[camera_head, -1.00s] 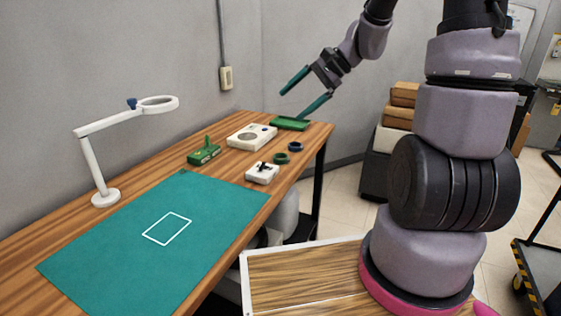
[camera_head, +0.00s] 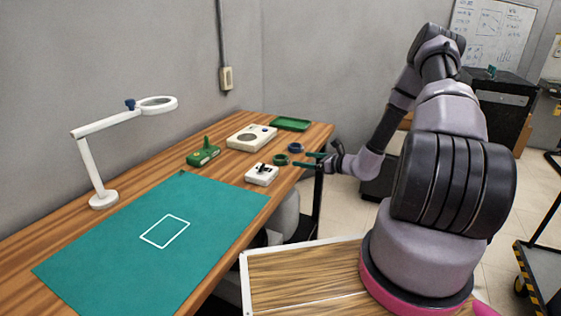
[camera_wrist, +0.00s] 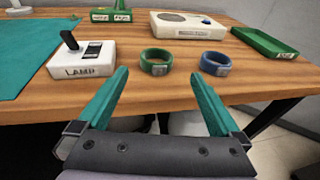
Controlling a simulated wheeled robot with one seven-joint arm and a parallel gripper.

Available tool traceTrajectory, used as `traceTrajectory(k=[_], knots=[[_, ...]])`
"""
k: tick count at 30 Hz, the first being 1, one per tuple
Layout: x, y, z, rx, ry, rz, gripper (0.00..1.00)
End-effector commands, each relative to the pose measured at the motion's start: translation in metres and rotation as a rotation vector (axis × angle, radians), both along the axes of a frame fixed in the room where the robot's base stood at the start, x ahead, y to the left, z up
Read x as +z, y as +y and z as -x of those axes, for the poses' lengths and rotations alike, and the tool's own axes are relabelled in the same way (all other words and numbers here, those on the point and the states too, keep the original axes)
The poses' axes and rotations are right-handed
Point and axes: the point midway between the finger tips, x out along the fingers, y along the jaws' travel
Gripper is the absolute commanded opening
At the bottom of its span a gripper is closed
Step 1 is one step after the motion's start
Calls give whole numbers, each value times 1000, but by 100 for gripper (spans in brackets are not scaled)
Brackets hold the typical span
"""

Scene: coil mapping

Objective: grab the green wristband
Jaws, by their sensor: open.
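The green wristband (camera_head: 281,160) lies on the wooden table near its right edge. In the wrist view the green wristband (camera_wrist: 158,62) is ahead of my gripper, between the lines of its two fingers and a little left of centre. My gripper (camera_head: 312,160) is at the table's right edge, to the right of the wristband. In the wrist view my gripper (camera_wrist: 158,82) has its teal fingers spread apart with nothing between them. The band is beyond the fingertips, apart from them.
A blue wristband (camera_wrist: 215,64) lies just right of the green one. A white LAMP switch box (camera_wrist: 82,60) stands to the left. A white device (camera_head: 251,137), a green tray (camera_head: 291,124) and a green box (camera_head: 203,155) are farther back. A teal mat (camera_head: 110,245) covers the near table.

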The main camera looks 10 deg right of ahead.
Motion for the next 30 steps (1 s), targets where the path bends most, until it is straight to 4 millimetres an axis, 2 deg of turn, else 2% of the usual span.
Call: traceTrajectory(k=[9,19,24,30], knots=[[-9,32,-33,2,0,-1,100],[-22,62,-59,3,0,-1,100],[-24,71,-70,2,-1,0,100],[-24,72,-71,2,0,0,100]])
